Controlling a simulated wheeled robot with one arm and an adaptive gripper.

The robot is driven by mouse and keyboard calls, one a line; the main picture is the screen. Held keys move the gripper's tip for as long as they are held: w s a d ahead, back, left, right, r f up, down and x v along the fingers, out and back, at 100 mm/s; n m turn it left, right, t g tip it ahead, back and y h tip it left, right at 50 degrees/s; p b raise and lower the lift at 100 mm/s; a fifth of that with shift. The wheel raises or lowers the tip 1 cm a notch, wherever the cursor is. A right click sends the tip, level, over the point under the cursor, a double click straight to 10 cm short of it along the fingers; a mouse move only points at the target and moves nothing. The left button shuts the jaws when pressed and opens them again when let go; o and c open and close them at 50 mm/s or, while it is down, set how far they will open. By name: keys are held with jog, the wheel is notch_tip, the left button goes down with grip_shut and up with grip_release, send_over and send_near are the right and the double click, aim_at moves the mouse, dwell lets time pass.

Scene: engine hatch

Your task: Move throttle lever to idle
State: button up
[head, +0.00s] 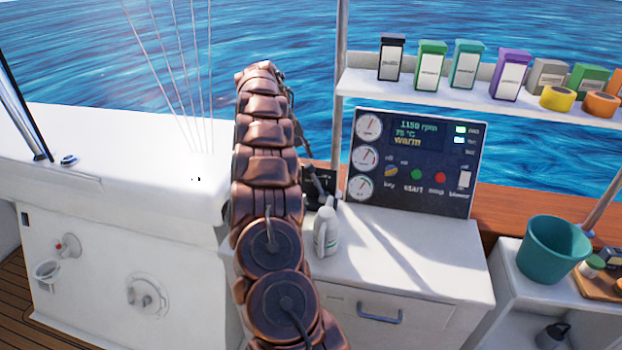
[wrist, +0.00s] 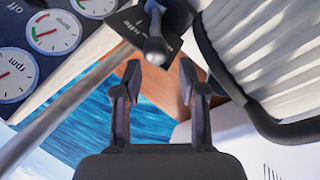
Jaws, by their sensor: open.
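In the wrist view the throttle lever (wrist: 154,47) shows as a grey rod with a rounded knob. It stands by a dark plate (wrist: 118,32) with the word "idle" on it. My gripper (wrist: 160,72) is open and empty, its two fingers spread. The knob lies just beyond the fingertips, in line with the gap between them; contact cannot be told. In the head view the dark lever box (head: 319,184) stands left of the engine panel (head: 415,160), partly behind my arm. My gripper is mostly hidden there. The panel reads 1150 rpm, 75 °C and "warm".
A white bottle (head: 326,230) stands on the white counter (head: 400,255), close to my arm. A shelf (head: 440,94) with several boxes runs above the panel. A teal bucket (head: 552,250) stands at right. A pale pole (wrist: 68,105) crosses the wrist view's left side.

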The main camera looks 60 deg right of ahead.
aim_at(316, 179)
jog(key=p+x, duration=0.1)
jog(key=x, duration=0.3)
jog(key=p+x, duration=0.2)
jog(key=x, duration=0.1)
jog(key=p+x, duration=0.1)
jog(key=x, duration=0.3)
jog(key=shift+s+d+f, duration=0.15)
jog(key=shift+s+d, duration=0.1)
jog(key=shift+s, duration=0.15)
grip_shut()
